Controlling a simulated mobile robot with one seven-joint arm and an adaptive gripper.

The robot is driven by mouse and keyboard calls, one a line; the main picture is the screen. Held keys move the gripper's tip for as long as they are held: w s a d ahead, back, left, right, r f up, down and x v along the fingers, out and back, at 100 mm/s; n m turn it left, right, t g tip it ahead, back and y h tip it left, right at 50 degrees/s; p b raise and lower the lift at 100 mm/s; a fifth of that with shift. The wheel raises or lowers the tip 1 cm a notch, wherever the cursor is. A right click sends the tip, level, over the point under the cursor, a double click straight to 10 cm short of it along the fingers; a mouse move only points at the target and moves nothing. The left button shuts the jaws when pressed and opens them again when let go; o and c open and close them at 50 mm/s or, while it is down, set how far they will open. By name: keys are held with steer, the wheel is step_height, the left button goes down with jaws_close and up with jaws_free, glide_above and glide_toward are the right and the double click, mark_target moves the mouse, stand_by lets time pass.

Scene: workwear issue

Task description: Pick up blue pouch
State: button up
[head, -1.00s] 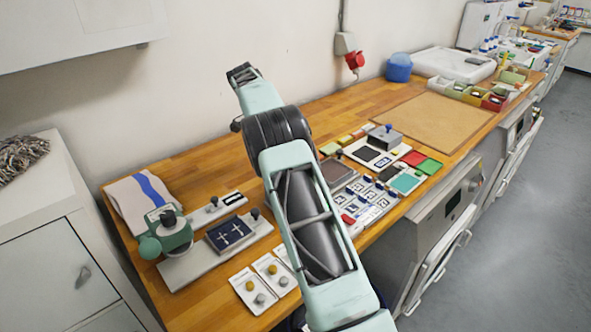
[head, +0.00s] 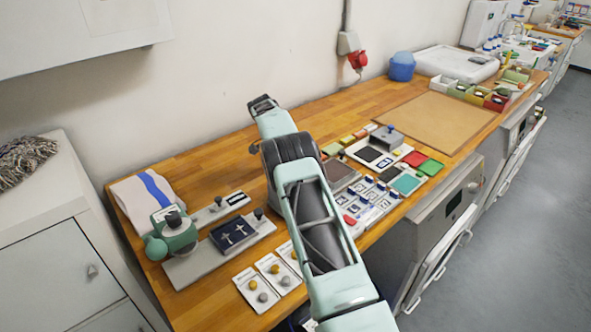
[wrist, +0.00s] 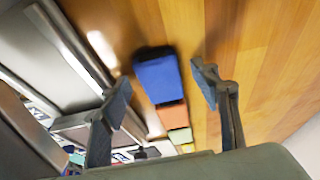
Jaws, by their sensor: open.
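The blue pouch (wrist: 158,80) shows in the wrist view as a small blue block on the wooden bench. It lies at the end of a row with an orange, a green and a yellow piece. My gripper (wrist: 161,92) is open, with one finger to either side of the blue pouch in the picture. The fingers look nearer to the camera than the pouch, and I see no contact.
Beside the row on the wooden bench (head: 310,118) are trays of tags and a stamp block (head: 385,137). A green press (head: 174,232) and a striped cloth (head: 148,197) are at the left. A brown board (head: 425,122) and a blue tub (head: 401,68) are farther back.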

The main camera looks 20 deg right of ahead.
steer(key=shift+c, duration=0.6)
steer(key=c, duration=1.1)
steer(key=shift+r, duration=0.1)
